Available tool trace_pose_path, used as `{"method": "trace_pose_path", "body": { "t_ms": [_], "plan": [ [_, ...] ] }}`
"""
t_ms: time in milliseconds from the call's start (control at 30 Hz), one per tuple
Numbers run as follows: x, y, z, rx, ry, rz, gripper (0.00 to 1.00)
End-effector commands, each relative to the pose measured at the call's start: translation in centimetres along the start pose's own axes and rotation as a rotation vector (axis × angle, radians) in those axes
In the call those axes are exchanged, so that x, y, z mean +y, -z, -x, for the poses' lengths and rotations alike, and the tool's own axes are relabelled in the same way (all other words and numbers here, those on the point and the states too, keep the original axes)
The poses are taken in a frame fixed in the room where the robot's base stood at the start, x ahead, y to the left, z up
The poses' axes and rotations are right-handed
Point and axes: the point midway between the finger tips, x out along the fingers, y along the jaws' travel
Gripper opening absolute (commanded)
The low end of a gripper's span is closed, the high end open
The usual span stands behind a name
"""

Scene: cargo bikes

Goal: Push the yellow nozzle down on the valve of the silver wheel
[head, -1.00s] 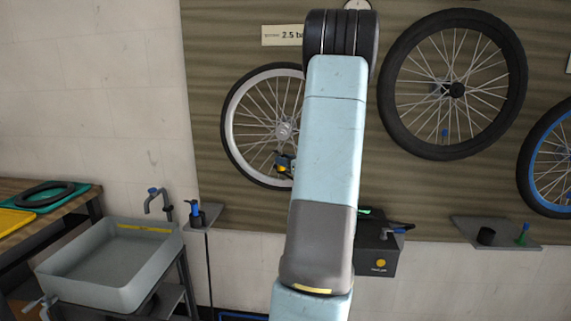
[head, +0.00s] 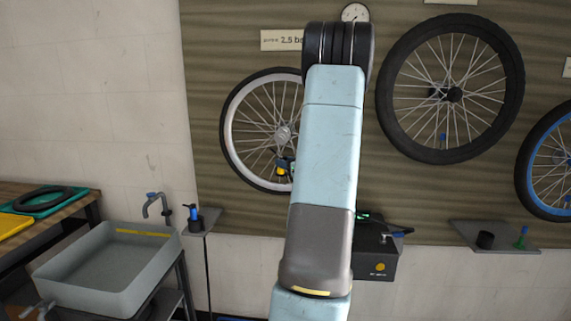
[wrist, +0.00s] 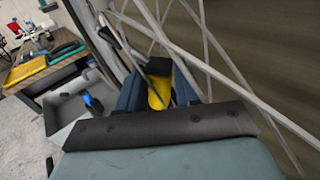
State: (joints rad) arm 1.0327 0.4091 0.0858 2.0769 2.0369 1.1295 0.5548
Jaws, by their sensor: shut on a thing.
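The silver wheel (head: 233,104), with a black tyre and pale rim, hangs on the board in the head view, its right part hidden behind my arm. My gripper (head: 284,166) is small and partly hidden at the wheel's lower right, by the rim. In the wrist view my gripper (wrist: 158,90) has its dark blue fingers shut on the yellow nozzle (wrist: 157,98), which has a black top end. Spokes and the rim (wrist: 110,48) pass close by. The valve cannot be made out, so I cannot tell whether the nozzle touches it.
A black-tyred wheel (head: 388,88) and a blue-rimmed wheel (head: 527,165) hang to the right. A black box (head: 378,262) sits below behind my arm. A small shelf (head: 203,222) and a grey sink (head: 105,270) stand at lower left. A round gauge (head: 355,12) is at the top.

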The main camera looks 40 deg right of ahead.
Motion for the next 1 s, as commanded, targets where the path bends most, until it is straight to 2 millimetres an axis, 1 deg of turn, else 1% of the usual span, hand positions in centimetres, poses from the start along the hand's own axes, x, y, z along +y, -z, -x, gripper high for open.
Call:
{"method": "trace_pose_path", "body": {
  "t_ms": [33,200,700,733,767,1000],
  "plan": [
    [-0.3,0.0,0.1,0.001,0.006,0.008,0.09],
    [-0.6,-0.3,0.3,-0.001,0.008,0.047,0.11],
    [-1.5,-1.1,0.7,-0.005,0.015,0.162,0.11],
    [-1.5,-1.2,0.7,-0.005,0.015,0.169,0.08],
    [-1.6,-1.2,0.7,-0.005,0.015,0.175,0.03],
    [-1.8,-1.4,0.8,-0.006,0.016,0.213,0.03]
  ]
}}
